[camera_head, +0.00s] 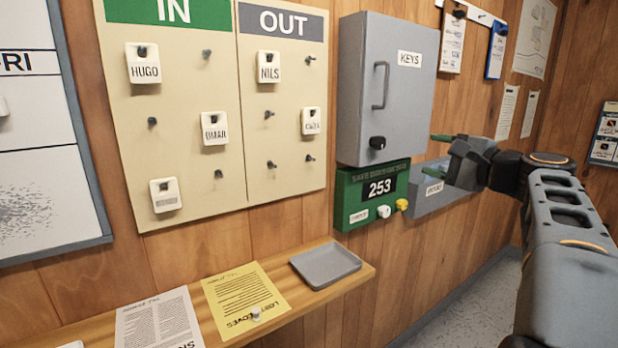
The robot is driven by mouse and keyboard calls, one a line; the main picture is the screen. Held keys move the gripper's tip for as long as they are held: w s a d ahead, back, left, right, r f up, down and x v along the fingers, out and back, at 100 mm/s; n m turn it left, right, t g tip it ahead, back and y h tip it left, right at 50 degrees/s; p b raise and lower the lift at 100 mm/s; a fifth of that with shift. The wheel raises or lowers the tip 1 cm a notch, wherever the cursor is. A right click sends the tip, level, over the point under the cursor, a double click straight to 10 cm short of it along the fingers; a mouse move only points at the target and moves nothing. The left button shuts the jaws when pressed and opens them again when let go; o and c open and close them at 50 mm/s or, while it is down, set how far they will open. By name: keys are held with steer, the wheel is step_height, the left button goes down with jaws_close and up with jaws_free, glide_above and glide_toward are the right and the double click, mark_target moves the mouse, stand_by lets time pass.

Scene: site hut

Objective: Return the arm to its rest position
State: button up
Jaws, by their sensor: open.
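My gripper (438,155) is in the right half of the view, at the end of my dark arm that reaches in from the right edge. Its two green-tipped fingers are apart and point left, with nothing between them. It shows in front of the wall just right of the grey key cabinet (386,85), which is closed. From this view I cannot tell how far the gripper is from the cabinet or the wall. My gripper partly hides a grey labelled box (428,200) on the wall.
A green counter box (380,188) reading 253 is under the cabinet. The IN/OUT board (228,185) holds several name tags. A wooden shelf (290,318) carries papers and a grey tray (325,267). Clipboards (452,42) hang above my gripper. Floor (480,300) shows below.

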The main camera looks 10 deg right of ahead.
step_height(320, 180, down, 12)
steer(key=d+g+h+p, duration=0.1)
steer(key=g+h, duration=0.2)
steer(key=g, duration=0.1)
steer(key=s+a+f+n+g+h+p, duration=0.2)
steer(key=s+a+f+n+g+p, duration=0.3)
steer(key=a+f, duration=0.1)
steer(key=s+a+r+n+g+h+p, duration=0.1)
steer(key=s+a+n+g+h+p, duration=0.1)
steer(key=s+a+n+p, duration=0.8)
steer(key=s+a+g+p, duration=0.1)
steer(key=s+a+p, duration=0.1)
steer(key=a, duration=0.1)
steer(key=shift+a+n+g+p, duration=0.2)
steer(key=shift+n+g+p, duration=0.2)
